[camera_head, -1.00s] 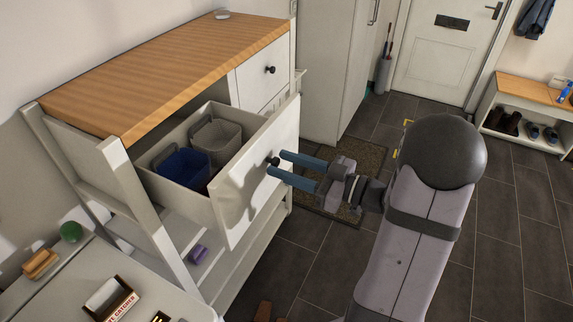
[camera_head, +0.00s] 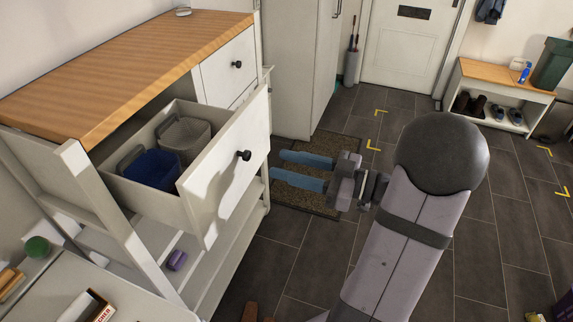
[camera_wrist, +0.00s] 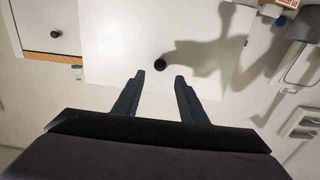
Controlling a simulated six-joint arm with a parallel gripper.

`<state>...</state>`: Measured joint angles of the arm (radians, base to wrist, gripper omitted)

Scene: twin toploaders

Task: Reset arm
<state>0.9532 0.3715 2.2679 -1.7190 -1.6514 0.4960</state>
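My gripper (camera_head: 300,170) is open and empty, its two blue fingers pointing left at the open drawer's front. The drawer front (camera_head: 228,165) is white with a black knob (camera_head: 243,155). The fingertips are apart from the knob, a short way to its right. In the wrist view my gripper (camera_wrist: 158,78) shows both fingers spread, with the knob (camera_wrist: 160,62) beyond them and free. The drawer is pulled out and holds a blue bin (camera_head: 152,168) and a grey bin (camera_head: 184,138).
The dresser (camera_head: 120,65) has a wooden top and a second, closed drawer (camera_head: 228,68). A purple object (camera_head: 177,260) lies on a lower shelf. A white cabinet (camera_head: 297,70) stands behind, beside a door mat (camera_head: 325,195). The tiled floor to the right is open, with yellow corner marks.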

